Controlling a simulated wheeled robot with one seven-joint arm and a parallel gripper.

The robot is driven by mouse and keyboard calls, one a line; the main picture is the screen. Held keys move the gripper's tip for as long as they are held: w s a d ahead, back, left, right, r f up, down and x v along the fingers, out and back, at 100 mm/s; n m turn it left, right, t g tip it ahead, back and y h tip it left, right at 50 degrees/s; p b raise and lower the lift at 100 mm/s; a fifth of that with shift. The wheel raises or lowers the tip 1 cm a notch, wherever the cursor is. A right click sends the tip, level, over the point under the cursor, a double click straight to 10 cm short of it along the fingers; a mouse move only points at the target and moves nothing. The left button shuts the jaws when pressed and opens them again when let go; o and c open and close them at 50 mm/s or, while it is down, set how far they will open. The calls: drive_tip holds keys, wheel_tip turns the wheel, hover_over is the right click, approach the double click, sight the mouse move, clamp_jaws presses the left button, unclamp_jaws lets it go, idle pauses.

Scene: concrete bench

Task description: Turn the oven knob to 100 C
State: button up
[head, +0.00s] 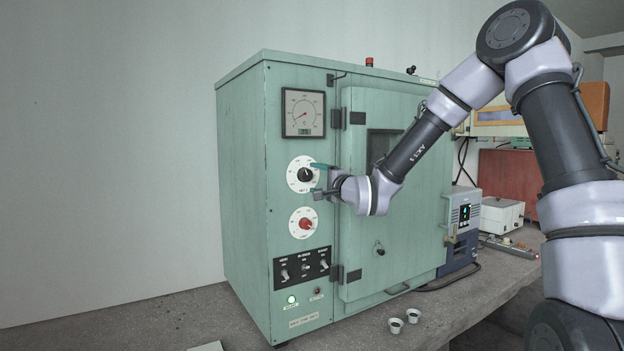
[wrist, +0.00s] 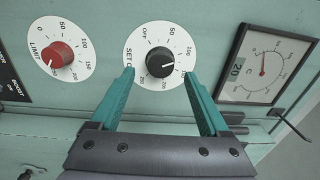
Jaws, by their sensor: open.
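The green oven (head: 290,250) stands on the bench. Its black set knob (head: 305,175) sits on a white round dial, above the red limit knob (head: 305,223). In the wrist view the black knob (wrist: 160,63) shows a pale pointer mark aimed to the right side of the scale; the exact number is too small to read surely. My gripper (head: 317,180) is at the oven front by this dial. In the wrist view its teal fingers (wrist: 158,74) are open, one on each side of the knob, with gaps between them and it.
A square temperature gauge (head: 304,113) is above the set dial. A switch panel (head: 302,267) is below the limit knob. The oven door (head: 380,250) with its hinges is just right of the dials.

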drive_tip(key=v, duration=0.7)
drive_tip(key=shift+s+d, duration=0.2)
drive_tip(key=shift+s, duration=0.1)
drive_tip(key=s+d+n+g+h, duration=0.2)
drive_tip(key=s+d+h, duration=0.2)
drive_tip(key=d, duration=0.4)
drive_tip(key=s+d+n+g+h, duration=0.2)
drive_tip(key=s+d+h, duration=0.1)
drive_tip(key=d+h, duration=0.3)
drive_tip(key=s+d+r+n+g, duration=0.1)
drive_tip(key=s+d, duration=0.3)
drive_tip(key=s, duration=0.6)
drive_tip(key=s+d+r+n+g+y, duration=0.1)
drive_tip(key=s+d, duration=0.4)
drive_tip(key=s, duration=0.5)
drive_tip(key=shift+s+r+n+g+y, duration=0.3)
drive_tip(key=shift+r+n+g, duration=0.2)
drive_tip(key=shift+r+g, duration=0.45)
